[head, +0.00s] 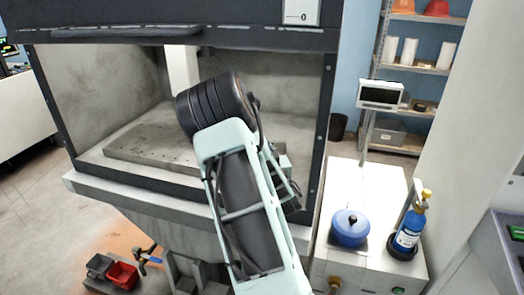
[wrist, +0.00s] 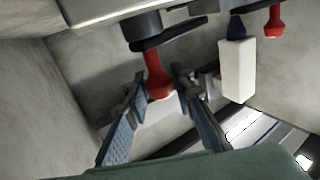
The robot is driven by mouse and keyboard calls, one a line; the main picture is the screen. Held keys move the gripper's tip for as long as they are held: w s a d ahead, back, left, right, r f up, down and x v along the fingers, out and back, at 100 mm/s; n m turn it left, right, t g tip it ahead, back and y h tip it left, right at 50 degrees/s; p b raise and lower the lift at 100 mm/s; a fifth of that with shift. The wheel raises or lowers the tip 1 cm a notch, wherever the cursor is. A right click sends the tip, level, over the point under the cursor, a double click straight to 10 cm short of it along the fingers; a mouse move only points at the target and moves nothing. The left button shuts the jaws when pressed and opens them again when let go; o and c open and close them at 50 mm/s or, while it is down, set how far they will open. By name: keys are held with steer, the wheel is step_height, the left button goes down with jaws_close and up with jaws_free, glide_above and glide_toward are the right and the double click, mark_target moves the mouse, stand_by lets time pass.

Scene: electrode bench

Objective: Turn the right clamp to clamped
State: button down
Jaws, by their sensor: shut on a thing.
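In the wrist view, my gripper (wrist: 160,84) has its two blue-padded fingers on either side of a red clamp handle (wrist: 156,68) and is shut on it. The handle hangs from a dark round mount (wrist: 142,25). A second red handle (wrist: 273,20) is at the upper right of the wrist view, apart from my gripper. In the head view my own arm hides the gripper and the clamps. I cannot tell from these frames which handle is the right clamp's.
A white block (wrist: 237,70) with a dark blue top hangs close to the right of the gripper. The cabinet (head: 318,130) walls enclose the space. A perforated dark plate (head: 130,143) lies on its floor. A side bench (head: 375,180) holds a blue pot (head: 350,229) and blue bottle (head: 409,232).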

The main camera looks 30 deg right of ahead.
steer(key=shift+r+n+t+y+b, duration=0.1)
steer(key=shift+n+t+y+b, duration=0.3)
steer(key=shift+n+y+b, duration=0.9)
steer(key=shift+m+p, duration=0.3)
steer(key=c, duration=1.7)
jaws_free()
steer(key=shift+o, duration=0.2)
steer(key=shift+s, duration=0.1)
steer(key=s+a, duration=0.2)
steer(key=s, duration=0.9)
steer(key=shift+s, duration=0.35)
